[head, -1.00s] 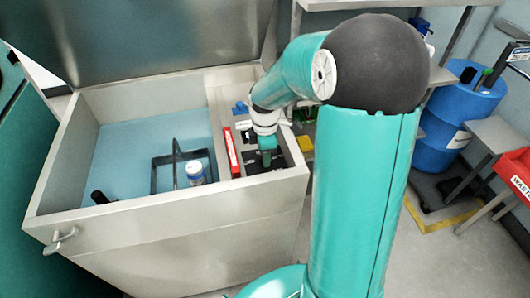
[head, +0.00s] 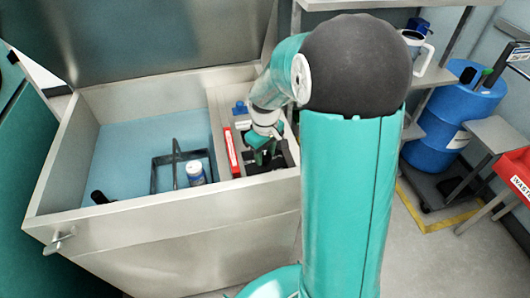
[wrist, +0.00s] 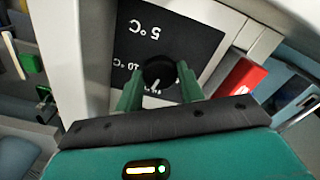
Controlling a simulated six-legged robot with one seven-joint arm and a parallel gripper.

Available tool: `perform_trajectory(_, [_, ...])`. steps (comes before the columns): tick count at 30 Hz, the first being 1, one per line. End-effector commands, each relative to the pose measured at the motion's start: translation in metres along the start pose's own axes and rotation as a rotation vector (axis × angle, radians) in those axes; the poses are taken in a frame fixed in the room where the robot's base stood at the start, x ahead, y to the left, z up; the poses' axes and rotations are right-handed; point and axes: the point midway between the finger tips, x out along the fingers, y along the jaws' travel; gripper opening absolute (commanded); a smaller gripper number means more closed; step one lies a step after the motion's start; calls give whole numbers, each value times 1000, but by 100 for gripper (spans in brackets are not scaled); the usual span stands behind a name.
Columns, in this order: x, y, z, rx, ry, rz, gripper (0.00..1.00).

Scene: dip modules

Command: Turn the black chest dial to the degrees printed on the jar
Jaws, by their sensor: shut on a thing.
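The black chest dial (wrist: 158,70) is a round knob with a white pointer line, on a black panel (wrist: 200,42). The panel carries upside-down print, "5°C" and a partly hidden "10 °C". In the wrist view the pointer line runs down and slightly left. My gripper (wrist: 160,82) has one green finger on each side of the dial and is shut on it. In the head view my gripper (head: 262,152) is over the chest's right compartment and hides the dial.
The steel chest (head: 160,225) has its lid (head: 140,35) raised behind. A dark frame (head: 165,175) is around the jar. A red strip (head: 231,152) lies left of my gripper, and a blue piece (head: 240,107) lies behind. A black cylinder (head: 98,197) sits at the front left.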

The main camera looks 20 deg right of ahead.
Motion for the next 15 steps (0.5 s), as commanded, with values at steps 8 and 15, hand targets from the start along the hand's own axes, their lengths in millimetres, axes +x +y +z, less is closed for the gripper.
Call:
perform_trajectory(8, [-2,0,0,262,2,2,15])
perform_trajectory(15, [-2,0,-1,491,2,1,15])
